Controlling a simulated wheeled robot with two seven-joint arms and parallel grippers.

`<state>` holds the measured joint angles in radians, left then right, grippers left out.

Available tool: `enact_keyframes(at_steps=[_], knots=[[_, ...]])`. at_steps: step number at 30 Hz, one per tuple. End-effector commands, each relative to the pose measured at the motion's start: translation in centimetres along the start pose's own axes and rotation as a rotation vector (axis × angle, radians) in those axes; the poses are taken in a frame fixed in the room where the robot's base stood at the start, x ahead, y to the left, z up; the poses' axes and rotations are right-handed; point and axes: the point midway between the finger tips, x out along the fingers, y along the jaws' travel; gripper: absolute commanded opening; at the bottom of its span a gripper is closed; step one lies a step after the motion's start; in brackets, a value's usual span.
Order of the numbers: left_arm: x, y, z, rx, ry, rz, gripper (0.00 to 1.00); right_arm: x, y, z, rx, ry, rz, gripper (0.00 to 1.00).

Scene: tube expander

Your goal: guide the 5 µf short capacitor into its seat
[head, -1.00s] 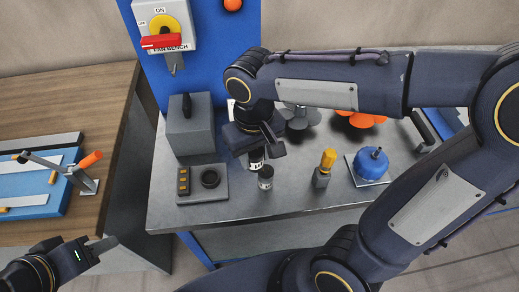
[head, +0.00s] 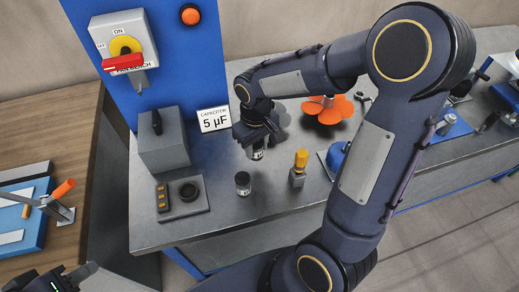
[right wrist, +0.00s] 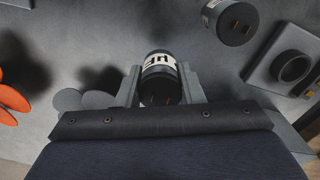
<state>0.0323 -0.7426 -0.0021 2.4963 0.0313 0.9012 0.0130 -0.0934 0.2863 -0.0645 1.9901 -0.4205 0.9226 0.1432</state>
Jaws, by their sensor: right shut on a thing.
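My right gripper (head: 257,142) is shut on a small dark capacitor (head: 258,153) with a white label, above the bench in front of the sign. In the right wrist view the held capacitor (right wrist: 160,80) sits between the fingers, its two brass prongs showing. "µF" is partly readable on it; its value is hidden. A second dark capacitor (head: 243,184) is on the bench, also in the right wrist view (right wrist: 230,20). The round seat (head: 189,191) is on a grey plate to its left, empty. My left gripper (head: 78,276) is at the lower left, partly cut off; its opening is unclear.
A sign (head: 214,118) reads "CAPACITOR 5 µF". A grey box (head: 163,147) with a lever stands behind the seat plate. A yellow-topped part (head: 299,167) and an orange fan (head: 327,109) are to the right. Bare bench lies between seat and second capacitor.

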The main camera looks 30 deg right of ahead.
Motion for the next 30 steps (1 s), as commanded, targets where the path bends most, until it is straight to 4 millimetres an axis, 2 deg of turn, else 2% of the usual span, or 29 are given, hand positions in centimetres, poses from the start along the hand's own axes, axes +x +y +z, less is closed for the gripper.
enact_keyframes(at_steps=[9, 14, 27, 28, 30], knots=[[-0.3, 0.1, -0.1, 0.000, 0.000, 0.000, 0.36, 2.7, 1.9, -0.7, 0.002, -0.004, 0.000, 0.11], [-0.3, 0.1, -0.2, 0.000, 0.000, 0.000, 0.36, 4.7, 1.8, -0.7, -0.001, -0.002, 0.000, 0.11], [0.1, -0.1, 0.1, 0.000, 0.000, 0.000, 0.36, 5.5, 1.8, -0.8, 0.000, 0.001, 0.000, 0.11], [0.1, -0.1, 0.1, 0.000, 0.000, 0.000, 0.36, 5.5, 1.8, -0.8, 0.000, 0.001, 0.000, 0.36], [0.0, 0.0, 0.0, 0.000, 0.000, 0.000, 0.36, 5.3, 1.8, -0.8, 0.000, 0.001, 0.000, 0.45]])
